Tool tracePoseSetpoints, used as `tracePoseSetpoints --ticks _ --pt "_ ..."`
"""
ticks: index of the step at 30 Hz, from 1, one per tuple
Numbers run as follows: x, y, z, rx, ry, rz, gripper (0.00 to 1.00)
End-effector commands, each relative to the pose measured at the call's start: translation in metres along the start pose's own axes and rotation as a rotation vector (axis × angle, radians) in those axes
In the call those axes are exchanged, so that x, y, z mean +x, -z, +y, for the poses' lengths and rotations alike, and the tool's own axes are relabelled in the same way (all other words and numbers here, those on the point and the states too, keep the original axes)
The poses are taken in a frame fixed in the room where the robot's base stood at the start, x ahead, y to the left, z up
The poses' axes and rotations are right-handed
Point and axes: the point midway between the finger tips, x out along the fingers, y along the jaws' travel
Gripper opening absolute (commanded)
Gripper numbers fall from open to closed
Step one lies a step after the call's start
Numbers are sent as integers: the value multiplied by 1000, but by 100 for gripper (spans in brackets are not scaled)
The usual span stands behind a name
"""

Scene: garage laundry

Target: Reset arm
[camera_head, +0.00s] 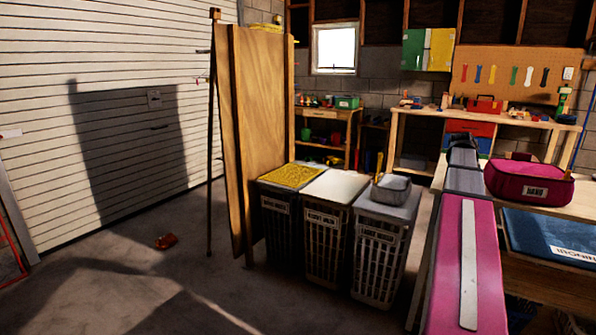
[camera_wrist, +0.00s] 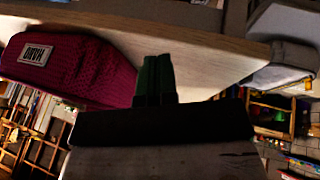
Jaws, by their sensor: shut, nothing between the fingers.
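My gripper (camera_wrist: 157,75) shows in the wrist view with its two dark green fingers side by side, shut and empty. It is close beside a magenta basket (camera_wrist: 85,60) with a white label, which looks upside down in this view. The fingers overlap the edge of a wooden table (camera_wrist: 215,40) in the picture; I cannot tell whether they touch it. In the head view my pink and grey arm stretches forward at the right, along the left side of the same basket (camera_head: 525,183). The fingers cannot be made out in the head view.
The floor at left is mostly clear.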

Motion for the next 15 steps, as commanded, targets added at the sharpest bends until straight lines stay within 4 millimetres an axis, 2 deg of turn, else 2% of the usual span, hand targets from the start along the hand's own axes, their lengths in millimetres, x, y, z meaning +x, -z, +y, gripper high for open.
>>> tracePoseSetpoints --ticks 1,6,11,15 --pt "11 -19 -32 -25 26 -12 0" --pt "40 -68 -125 -91 110 -45 0" --pt "60 -124 -203 -152 181 -84 0" --pt "72 -178 -264 -202 240 -120 0"
